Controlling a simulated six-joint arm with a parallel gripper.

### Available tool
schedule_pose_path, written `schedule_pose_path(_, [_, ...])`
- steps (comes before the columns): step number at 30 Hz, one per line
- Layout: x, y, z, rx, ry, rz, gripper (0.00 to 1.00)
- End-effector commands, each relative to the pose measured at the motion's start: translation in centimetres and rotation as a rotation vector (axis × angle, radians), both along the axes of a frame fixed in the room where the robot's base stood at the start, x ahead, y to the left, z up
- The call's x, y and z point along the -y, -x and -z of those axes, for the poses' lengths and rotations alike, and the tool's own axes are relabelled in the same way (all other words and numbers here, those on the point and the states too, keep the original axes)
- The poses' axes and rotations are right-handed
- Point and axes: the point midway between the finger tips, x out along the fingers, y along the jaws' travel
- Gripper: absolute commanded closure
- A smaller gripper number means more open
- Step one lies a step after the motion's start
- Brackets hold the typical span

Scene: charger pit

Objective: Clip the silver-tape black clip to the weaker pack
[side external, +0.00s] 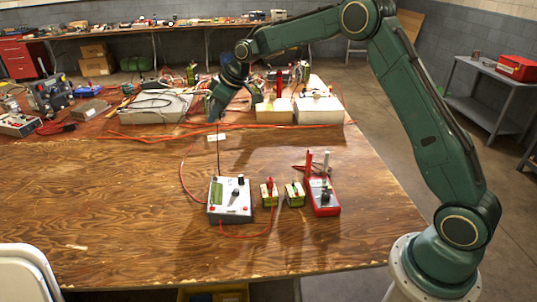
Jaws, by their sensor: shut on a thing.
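The charger (229,201) is a pale grey box with a green display and dark knobs, at the front middle of the wooden table. Two small green-and-pale packs stand to its right: a left pack (268,195) with a red piece at its top, and a right pack (294,196) with a dark piece at its top. A red meter (322,197) stands right of them. My gripper (214,113) is above the table, behind the charger and apart from the packs. It is shut on a small dark clip, with a thin black lead (218,155) hanging below. Silver tape cannot be made out.
Red wires (183,182) curve over the table left of the charger, and another loops in front of it. Pale boxes (319,110) and grey equipment (155,107) crowd the back. The table's front and left middle are clear.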

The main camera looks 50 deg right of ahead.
Motion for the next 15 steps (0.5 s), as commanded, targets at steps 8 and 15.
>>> schedule_pose_path(8, [1.1,1.8,-0.1,0.0,0.001,0.173,0.97])
schedule_pose_path(15, [2.4,3.6,-0.1,0.001,0.001,0.367,0.97])
